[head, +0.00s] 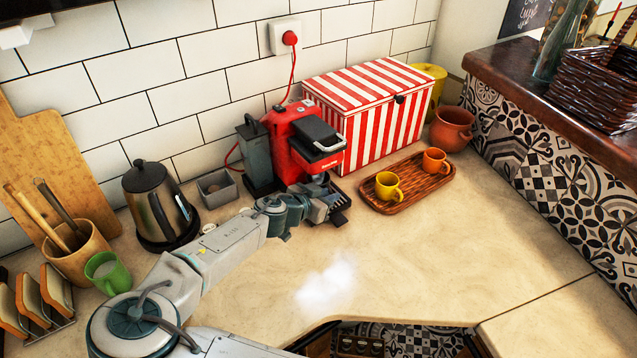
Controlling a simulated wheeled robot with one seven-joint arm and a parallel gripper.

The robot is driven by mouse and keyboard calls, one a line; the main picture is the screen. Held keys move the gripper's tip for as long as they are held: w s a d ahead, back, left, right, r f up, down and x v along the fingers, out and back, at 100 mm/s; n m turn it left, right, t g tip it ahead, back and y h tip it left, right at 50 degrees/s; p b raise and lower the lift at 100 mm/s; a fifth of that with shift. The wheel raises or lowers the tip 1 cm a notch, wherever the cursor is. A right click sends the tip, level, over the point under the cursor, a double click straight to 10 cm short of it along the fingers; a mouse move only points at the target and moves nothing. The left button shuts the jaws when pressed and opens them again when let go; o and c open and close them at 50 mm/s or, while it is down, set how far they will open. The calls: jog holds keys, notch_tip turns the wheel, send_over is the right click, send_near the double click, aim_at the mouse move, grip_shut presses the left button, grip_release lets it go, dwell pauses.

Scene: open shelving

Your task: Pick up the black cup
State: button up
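I cannot make out a black cup in the head view. My gripper (338,207) is at the front of the red coffee machine (292,140), low by its base. Its dark fingers blend with the dark parts there, so I cannot tell whether they are open or shut or hold anything. My gripper and wrist hide part of the space under the machine's spout. A yellow cup (388,187) and an orange cup (434,161) stand on a wooden tray (412,186) to the right of my gripper. A green cup (106,272) stands at the far left.
A steel and black kettle (158,205) and a small grey box (217,189) stand left of the machine. A red-and-white striped box (372,115) is behind the tray. A red cord (293,72) runs up to the wall socket. The counter's front middle (420,265) is clear.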

jog(key=shift+x, duration=0.9)
grip_shut()
